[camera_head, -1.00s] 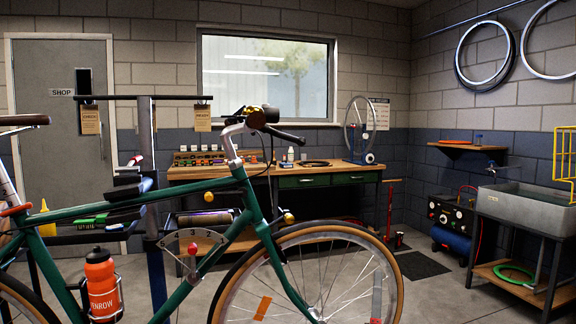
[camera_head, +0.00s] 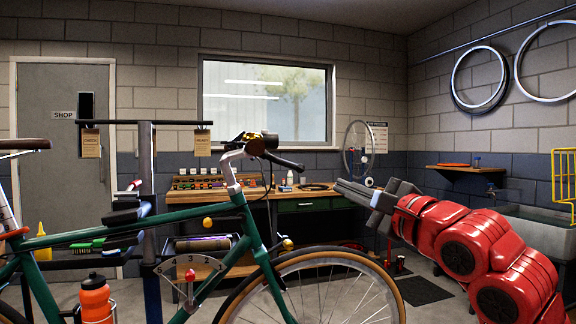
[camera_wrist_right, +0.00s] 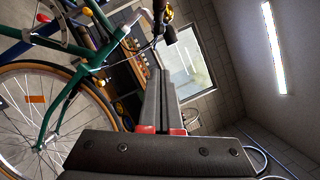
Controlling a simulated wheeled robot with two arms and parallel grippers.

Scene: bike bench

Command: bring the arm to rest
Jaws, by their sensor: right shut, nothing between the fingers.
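My right arm is red and comes in from the lower right in the head view. Its grey right gripper (camera_head: 354,191) points left, in front of the workbench as seen from the head. The fingers are together with nothing between them; the right wrist view shows them (camera_wrist_right: 160,92) side by side, pointing toward the window wall. The green bicycle (camera_head: 187,209) stands to the left of the gripper, its handlebar and front wheel nearest to it. I see no contact with the bicycle. My left gripper is not in view.
A wooden workbench (camera_head: 300,194) stands under the window. The bike stand post (camera_head: 147,175) is behind the bicycle frame. A sink (camera_head: 537,224) with a yellow rack (camera_head: 564,175) is at the right, partly hidden by my arm. Open floor shows around the dark mat (camera_head: 423,290).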

